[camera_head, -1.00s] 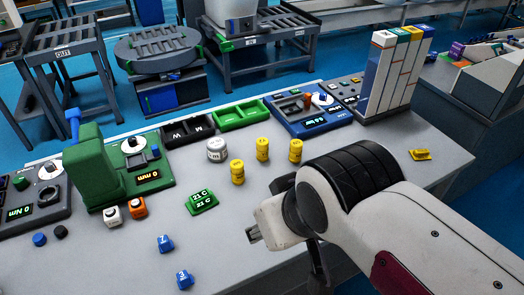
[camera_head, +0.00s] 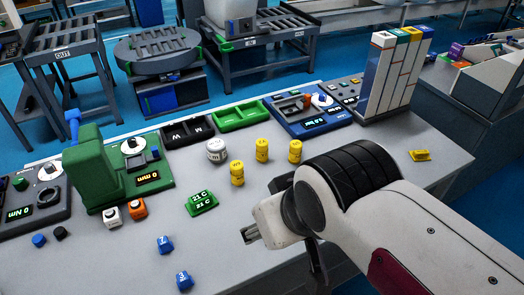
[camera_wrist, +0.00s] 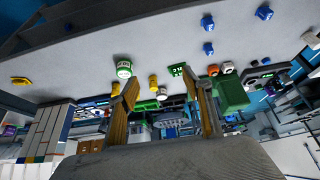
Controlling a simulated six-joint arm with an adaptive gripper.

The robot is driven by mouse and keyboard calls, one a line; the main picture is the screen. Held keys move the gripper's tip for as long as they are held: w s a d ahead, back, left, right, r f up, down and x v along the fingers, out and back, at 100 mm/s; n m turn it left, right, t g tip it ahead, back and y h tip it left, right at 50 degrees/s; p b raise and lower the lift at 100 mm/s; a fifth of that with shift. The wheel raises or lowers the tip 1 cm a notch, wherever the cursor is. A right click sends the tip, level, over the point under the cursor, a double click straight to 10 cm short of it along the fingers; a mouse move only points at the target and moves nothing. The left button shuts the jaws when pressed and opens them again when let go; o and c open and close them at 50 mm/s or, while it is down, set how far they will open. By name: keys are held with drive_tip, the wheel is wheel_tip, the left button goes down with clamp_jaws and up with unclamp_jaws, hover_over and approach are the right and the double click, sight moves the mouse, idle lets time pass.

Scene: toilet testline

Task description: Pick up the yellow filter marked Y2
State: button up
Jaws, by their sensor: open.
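Three yellow cylindrical filters stand upright on the grey table in the head view: a front one (camera_head: 237,173), a middle one (camera_head: 262,149) and a right one (camera_head: 295,150). Their marks are too small to read, so I cannot tell which is Y2. My gripper (camera_head: 248,235) is in front of them, nearer the camera, and apart from them. In the wrist view, its two fingers (camera_wrist: 165,112) are spread with nothing gripped between them. A yellow cylinder (camera_wrist: 153,83) shows beyond the fingers there.
A white cylinder (camera_head: 216,150) stands left of the filters. A green "21 C" block (camera_head: 201,203) lies front left of them. Blue pieces (camera_head: 165,244) lie at the front.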

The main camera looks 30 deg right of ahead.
drive_tip(key=w+d+f+t, duration=0.2)
drive_tip(key=w+d, duration=0.1)
drive_tip(key=w, duration=1.2)
drive_tip(key=m+t+h, duration=0.2)
drive_tip(key=t, duration=0.2)
hover_over(263, 152)
drive_tip(key=s+a, duration=0.7)
wheel_tip(263, 152, down, 12)
drive_tip(key=shift+m+t+h, duration=0.5)
drive_tip(key=shift+m+h, duration=0.1)
drive_tip(key=shift+h, duration=0.2)
drive_tip(key=d+f, duration=0.1)
drive_tip(key=f, duration=0.2)
drive_tip(key=w+d+f, duration=0.1)
drive_tip(key=d+f, duration=0.1)
drive_tip(key=w+d+f, duration=0.1)
drive_tip(key=d+f, duration=0.1)
drive_tip(key=f, duration=0.1)
drive_tip(key=shift+f, duration=0.35)
drive_tip(key=shift+d+f, duration=0.35)
drive_tip(key=shift+f, duration=0.25)
drive_tip(key=shift+w, duration=0.15)
drive_tip(key=shift+x, duration=1.2)
drive_tip(key=shift+w+d+f, duration=0.1)
drive_tip(key=shift+w, duration=0.05)
